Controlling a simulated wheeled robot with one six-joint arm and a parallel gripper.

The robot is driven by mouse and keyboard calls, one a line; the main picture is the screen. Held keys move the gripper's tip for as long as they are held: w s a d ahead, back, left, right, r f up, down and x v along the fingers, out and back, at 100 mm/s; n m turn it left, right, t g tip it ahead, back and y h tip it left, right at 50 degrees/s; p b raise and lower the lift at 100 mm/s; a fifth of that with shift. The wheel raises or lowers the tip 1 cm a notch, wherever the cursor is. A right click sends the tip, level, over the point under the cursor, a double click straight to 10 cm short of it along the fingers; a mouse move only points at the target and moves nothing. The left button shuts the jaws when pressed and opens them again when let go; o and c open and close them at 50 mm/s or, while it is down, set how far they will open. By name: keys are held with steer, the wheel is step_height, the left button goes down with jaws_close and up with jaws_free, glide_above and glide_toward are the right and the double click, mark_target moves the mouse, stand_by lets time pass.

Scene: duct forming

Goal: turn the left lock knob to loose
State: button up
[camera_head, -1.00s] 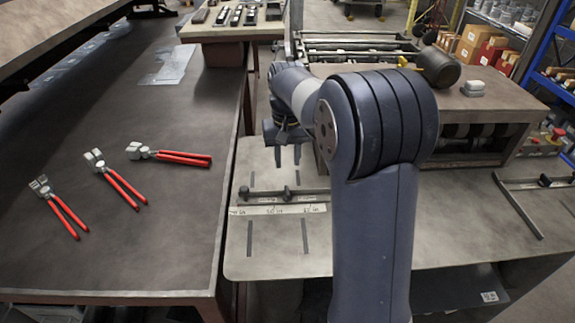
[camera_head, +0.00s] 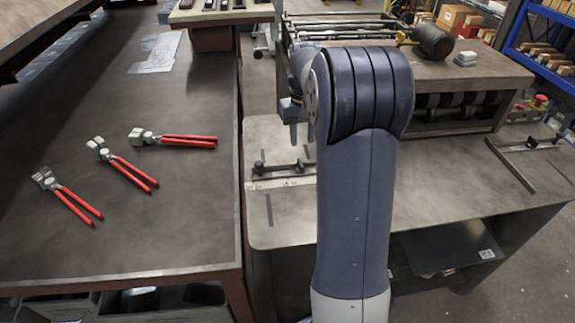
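A dark fence bar (camera_head: 280,175) with a ruler strip lies on the metal worktable (camera_head: 290,232), left of my arm. A small dark knob (camera_head: 259,167) stands at its left end. A second dark knob (camera_head: 300,166) stands further right, close to my arm's edge. Whether the knobs are tight or loose is too small to tell.
Several red-handled pliers (camera_head: 133,174) lie on the dark bench (camera_head: 150,235) at the left. A machine with rollers (camera_head: 455,112) stands behind my arm. Another angled bar with a knob (camera_head: 531,142) lies on the right of the worktable. The worktable's front left is clear.

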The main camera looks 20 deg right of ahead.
mark_target(301, 164)
step_height(301, 164, down, 10)
steer(key=shift+r+p, duration=0.1)
steer(key=shift+p, duration=0.2)
steer(key=shift+c, duration=0.5)
jaws_close()
